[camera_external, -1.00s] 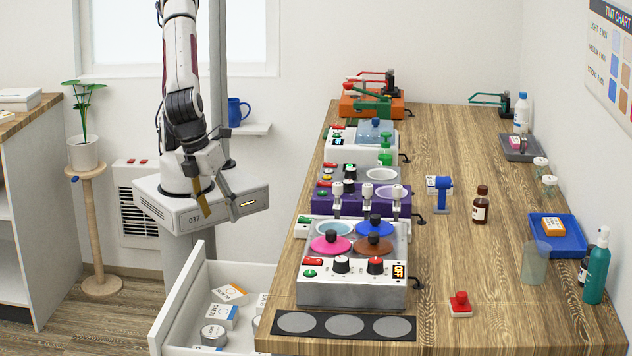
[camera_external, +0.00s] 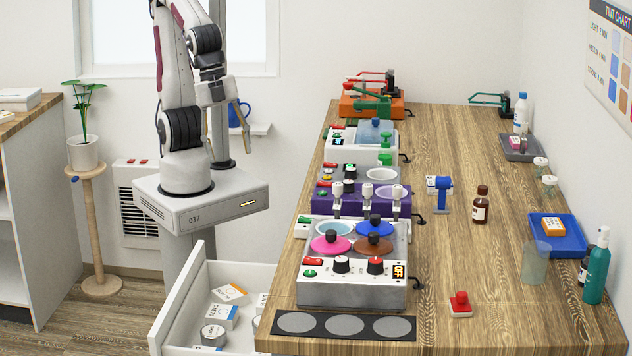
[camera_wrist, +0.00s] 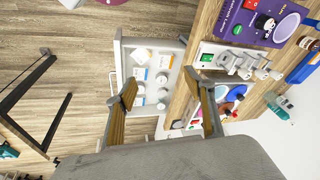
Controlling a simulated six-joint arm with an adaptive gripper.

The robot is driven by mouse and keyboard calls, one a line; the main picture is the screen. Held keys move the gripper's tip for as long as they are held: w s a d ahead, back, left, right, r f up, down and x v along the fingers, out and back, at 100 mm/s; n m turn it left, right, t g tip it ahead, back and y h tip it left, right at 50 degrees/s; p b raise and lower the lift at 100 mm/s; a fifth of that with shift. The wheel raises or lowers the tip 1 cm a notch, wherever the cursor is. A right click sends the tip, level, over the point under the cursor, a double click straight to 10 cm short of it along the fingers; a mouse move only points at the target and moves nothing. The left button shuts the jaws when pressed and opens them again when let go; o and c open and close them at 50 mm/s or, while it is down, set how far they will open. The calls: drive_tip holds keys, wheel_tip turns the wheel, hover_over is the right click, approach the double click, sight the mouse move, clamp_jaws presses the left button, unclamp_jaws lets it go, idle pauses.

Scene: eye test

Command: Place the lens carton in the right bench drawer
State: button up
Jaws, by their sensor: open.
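Several small white cartons with orange or blue labels lie in the open white drawer (camera_external: 180,313) at the bench's left front; one orange-labelled carton (camera_external: 231,293) is near its back. An orange and white carton (camera_external: 553,227) lies in a blue tray (camera_external: 570,247) on the bench. I cannot tell which is the lens carton. My gripper (camera_external: 232,118) is raised above my base, left of the bench, apart from all cartons. In the wrist view my gripper (camera_wrist: 165,86) is open and empty, with the drawer (camera_wrist: 119,62) beyond its fingers.
Round tins (camera_external: 213,335) share the drawer. A metal tint unit (camera_external: 350,292) with coloured lidded pots and a purple unit (camera_external: 322,203) line the bench's left side. A red stamp (camera_external: 460,304), brown bottle (camera_external: 481,206) and clear beaker (camera_external: 535,263) stand right of them. The bench's middle has free room.

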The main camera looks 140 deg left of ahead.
drive_tip(key=s+a+r+n+t, duration=0.2)
drive_tip(key=s+r+n, duration=0.1)
drive_tip(key=s+n, duration=0.2)
drive_tip(key=shift+s+a+h, duration=0.25)
drive_tip(key=shift+s+h, duration=0.05)
drive_tip(key=shift+s, duration=0.05)
drive_tip(key=shift+o, duration=0.5)
